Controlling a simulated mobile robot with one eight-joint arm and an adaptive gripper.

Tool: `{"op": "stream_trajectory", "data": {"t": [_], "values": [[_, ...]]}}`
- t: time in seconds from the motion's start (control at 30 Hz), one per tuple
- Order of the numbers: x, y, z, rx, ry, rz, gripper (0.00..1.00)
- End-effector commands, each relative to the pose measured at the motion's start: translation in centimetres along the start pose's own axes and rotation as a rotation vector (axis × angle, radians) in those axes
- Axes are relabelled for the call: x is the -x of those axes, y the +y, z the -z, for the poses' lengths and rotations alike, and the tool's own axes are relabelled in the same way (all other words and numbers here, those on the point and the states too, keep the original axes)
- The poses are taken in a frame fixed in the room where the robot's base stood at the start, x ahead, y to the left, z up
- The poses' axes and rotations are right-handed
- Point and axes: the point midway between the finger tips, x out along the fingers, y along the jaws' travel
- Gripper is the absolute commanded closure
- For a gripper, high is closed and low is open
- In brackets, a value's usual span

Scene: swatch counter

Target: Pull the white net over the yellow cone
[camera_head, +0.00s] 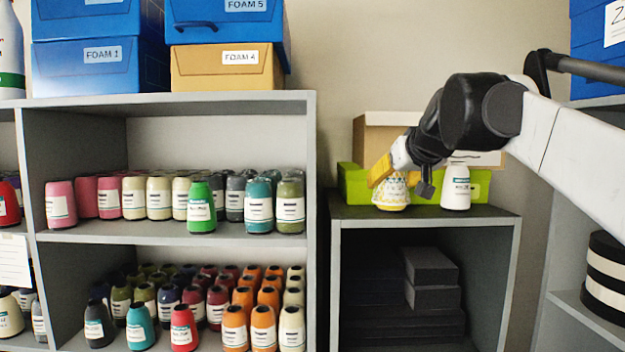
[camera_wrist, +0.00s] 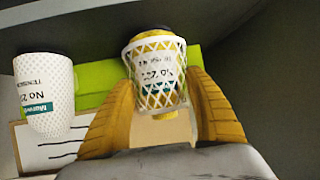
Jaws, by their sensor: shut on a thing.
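The yellow cone (camera_head: 391,208) stands on top of the low grey cabinet. The white net (camera_head: 393,192) is around it, and the cone's yellow shows through the mesh. In the wrist view the net (camera_wrist: 156,72) surrounds most of the cone. A yellow band of the cone (camera_wrist: 152,33) shows bare at its base end, and a little yellow shows at the narrow end. My gripper (camera_head: 383,172) reaches down from the upper right. Its yellow fingers are shut on the net, one on each side, as the wrist view shows (camera_wrist: 160,100). The cone's far side is hidden.
A white cone (camera_head: 456,190) stands close on the right; it also shows in the wrist view (camera_wrist: 45,100). A green box (camera_head: 480,185) and a brown carton (camera_head: 378,135) stand behind. The cabinet top (camera_head: 430,214) has a narrow clear front strip. Shelves of cones (camera_head: 175,235) stand left.

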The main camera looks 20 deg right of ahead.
Motion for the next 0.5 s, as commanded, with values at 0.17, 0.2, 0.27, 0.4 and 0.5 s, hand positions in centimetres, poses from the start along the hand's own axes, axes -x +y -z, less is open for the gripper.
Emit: {"op": "stream_trajectory", "data": {"t": [0.17,0.2,0.27,0.4,0.5], "values": [[0.01,0.00,0.00,0.000,0.000,0.000,0.53],[0.01,0.00,0.00,0.000,0.000,0.000,0.53],[0.01,0.00,0.01,0.000,0.000,0.000,0.23],[0.01,0.00,0.01,0.000,0.000,0.000,0.13],[0.01,0.00,0.01,0.000,0.000,0.000,0.13]]}}
